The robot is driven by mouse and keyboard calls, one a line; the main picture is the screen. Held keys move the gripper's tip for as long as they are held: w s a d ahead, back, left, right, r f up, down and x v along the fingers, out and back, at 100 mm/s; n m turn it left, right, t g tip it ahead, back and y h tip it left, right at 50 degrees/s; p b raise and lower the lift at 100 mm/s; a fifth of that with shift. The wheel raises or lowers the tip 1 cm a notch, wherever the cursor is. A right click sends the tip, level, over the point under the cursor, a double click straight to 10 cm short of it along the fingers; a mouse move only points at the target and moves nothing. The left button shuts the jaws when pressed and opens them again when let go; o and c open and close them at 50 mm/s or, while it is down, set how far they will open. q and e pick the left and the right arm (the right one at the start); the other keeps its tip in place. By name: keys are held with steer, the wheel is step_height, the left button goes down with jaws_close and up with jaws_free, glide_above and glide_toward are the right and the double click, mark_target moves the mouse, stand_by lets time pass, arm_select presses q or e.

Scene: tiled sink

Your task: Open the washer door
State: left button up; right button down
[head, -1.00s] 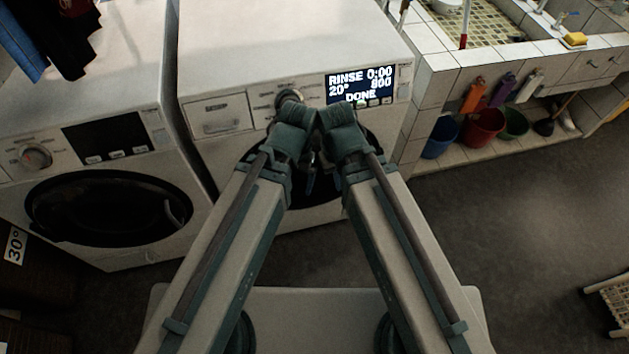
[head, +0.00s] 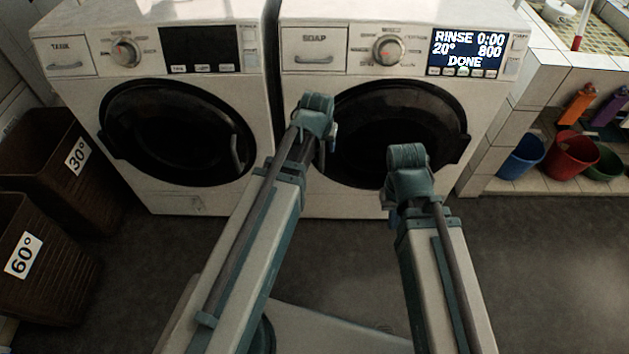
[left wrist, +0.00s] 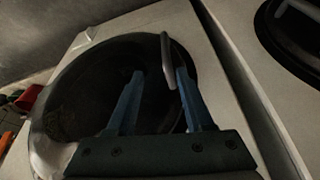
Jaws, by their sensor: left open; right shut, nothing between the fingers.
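The right washer (head: 480,95) shows "DONE" on its display, and its round dark door (head: 385,110) is shut. In the left wrist view that door (left wrist: 85,95) lies behind my fingers. Its door handle (left wrist: 167,60) shows between the two fingertips, closer to the right-hand finger; I cannot tell the depth gap. My left gripper (head: 331,138) is at the left edge of the door, and its fingers (left wrist: 158,75) are spread open.
A left washer (head: 185,193) with a shut door and a handle (head: 236,155) stands close beside. Brown baskets (head: 50,255) stand at the far left. Blue and red buckets (head: 522,156) sit on a tiled ledge at right. The floor in front is clear.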

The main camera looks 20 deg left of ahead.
mark_target(321, 157)
arm_select(q)
steer(key=b+x, duration=0.4)
steer(key=x, duration=0.1)
steer(key=a+b+x, duration=0.1)
steer(key=b+x, duration=0.8)
steer(key=shift+w+a+f, duration=0.2)
steer(key=shift+f, duration=0.1)
arm_select(e)
step_height(321, 157, down, 14)
steer(key=shift+s, duration=0.3)
arm_select(q)
steer(key=shift+r, duration=0.1)
steer(key=shift+c, duration=0.2)
arm_select(e)
steer(key=shift+r, duration=0.15)
arm_select(q)
jaws_close()
